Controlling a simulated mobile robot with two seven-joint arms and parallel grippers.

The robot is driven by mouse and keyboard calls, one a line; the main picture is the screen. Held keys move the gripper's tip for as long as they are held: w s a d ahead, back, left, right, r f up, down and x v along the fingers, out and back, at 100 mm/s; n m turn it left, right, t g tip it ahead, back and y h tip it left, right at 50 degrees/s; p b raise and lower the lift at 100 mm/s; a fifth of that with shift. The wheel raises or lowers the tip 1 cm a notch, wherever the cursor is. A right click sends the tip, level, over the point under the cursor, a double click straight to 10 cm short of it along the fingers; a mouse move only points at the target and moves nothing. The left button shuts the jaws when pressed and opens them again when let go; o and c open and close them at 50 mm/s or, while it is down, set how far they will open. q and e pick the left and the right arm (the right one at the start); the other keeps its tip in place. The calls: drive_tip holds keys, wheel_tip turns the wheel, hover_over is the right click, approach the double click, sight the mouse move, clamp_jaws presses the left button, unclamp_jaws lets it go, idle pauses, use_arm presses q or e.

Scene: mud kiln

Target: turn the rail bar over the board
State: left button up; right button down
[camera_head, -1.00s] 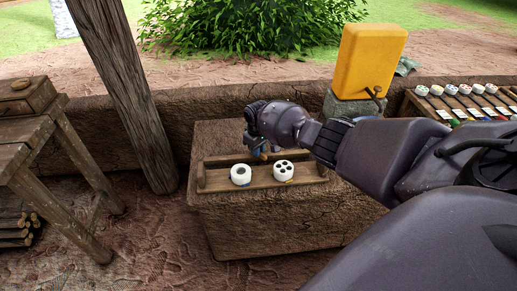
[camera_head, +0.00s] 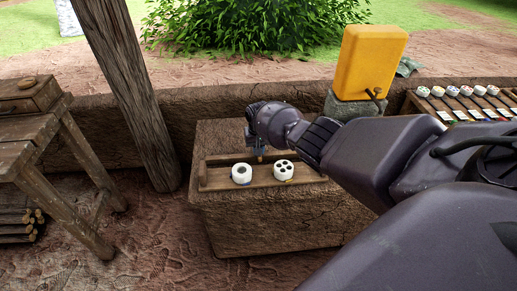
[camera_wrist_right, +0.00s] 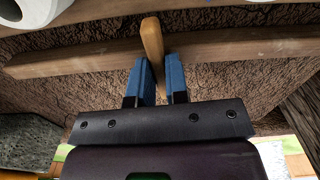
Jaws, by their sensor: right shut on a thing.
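The rail bar (camera_wrist_right: 80,59) is a long pale wooden strip that crosses the upper part of the right wrist view. A short wooden peg (camera_wrist_right: 152,40) stands across it, and its lower end is between my blue fingertips. My right gripper (camera_wrist_right: 160,80) is shut on this peg; whether the peg is fixed to the bar is hard to tell. In the head view my right gripper (camera_head: 260,155) is at the back of the wooden board (camera_head: 222,183), hiding part of it. Two white round pieces, one with a single hole (camera_head: 241,174) and one with several (camera_head: 284,170), sit on the board.
The board rests on a mud block (camera_head: 280,225) before a low mud wall. A yellow container (camera_head: 370,62) stands on a stone behind my right arm. A rack of white pieces (camera_head: 463,103) is at the right. A wooden post (camera_head: 130,95) and table (camera_head: 60,120) are at the left.

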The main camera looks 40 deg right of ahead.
use_arm(q)
drive_tip(key=shift+w+d+r, duration=0.1)
drive_tip(key=shift+w+r, duration=0.15)
drive_tip(key=shift+w, duration=0.1)
use_arm(e)
drive_tip(key=c, duration=1.1)
unclamp_jaws()
use_arm(q)
drive_tip(key=shift+s, duration=0.1)
drive_tip(key=shift+s, duration=0.15)
use_arm(e)
drive_tip(key=shift+r, duration=0.1)
use_arm(q)
drive_tip(key=r+p, duration=0.2)
drive_tip(key=p, duration=0.2)
drive_tip(key=shift+s+a+r, duration=0.2)
drive_tip(key=shift+s+r, duration=0.05)
drive_tip(key=shift+r, duration=0.15)
use_arm(e)
wheel_tip(320, 180, up, 11)
drive_tip(key=shift+f, duration=0.2)
use_arm(q)
drive_tip(key=shift+w+r+t, duration=0.15)
drive_tip(key=shift+t, duration=0.15)
